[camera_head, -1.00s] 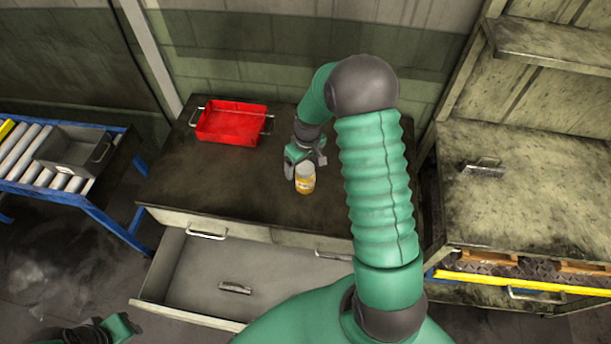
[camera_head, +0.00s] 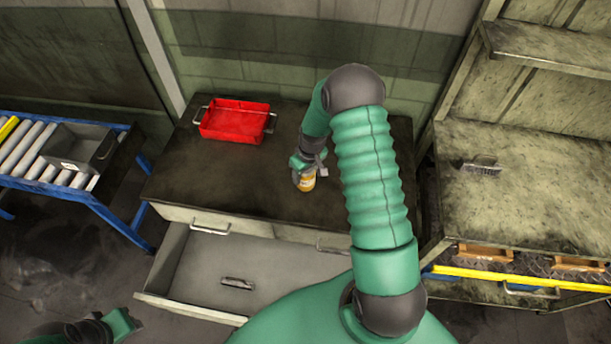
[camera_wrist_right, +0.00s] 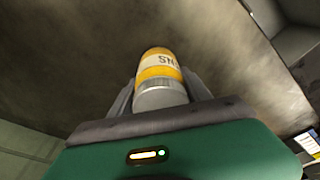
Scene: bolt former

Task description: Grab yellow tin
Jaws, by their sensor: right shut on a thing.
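The yellow tin (camera_head: 307,183) has a white label band and a grey end. It is upright at the middle of the dark worktop (camera_head: 225,180); I cannot tell whether it touches the top. My right gripper (camera_head: 305,170) reaches down over it and is shut on it. In the right wrist view the tin (camera_wrist_right: 158,68) sits between the two fingers (camera_wrist_right: 160,92), its grey end toward the palm. My left gripper (camera_head: 122,322) shows only in part at the lower left corner, away from the worktop; its fingers are not clear.
A red tray (camera_head: 234,121) stands at the back left of the worktop. An open drawer (camera_head: 205,275) below holds a dark brush-like object (camera_head: 237,283). A roller conveyor (camera_head: 30,165) with a grey bin (camera_head: 80,147) is at left. A bench with another brush (camera_head: 481,168) is at right.

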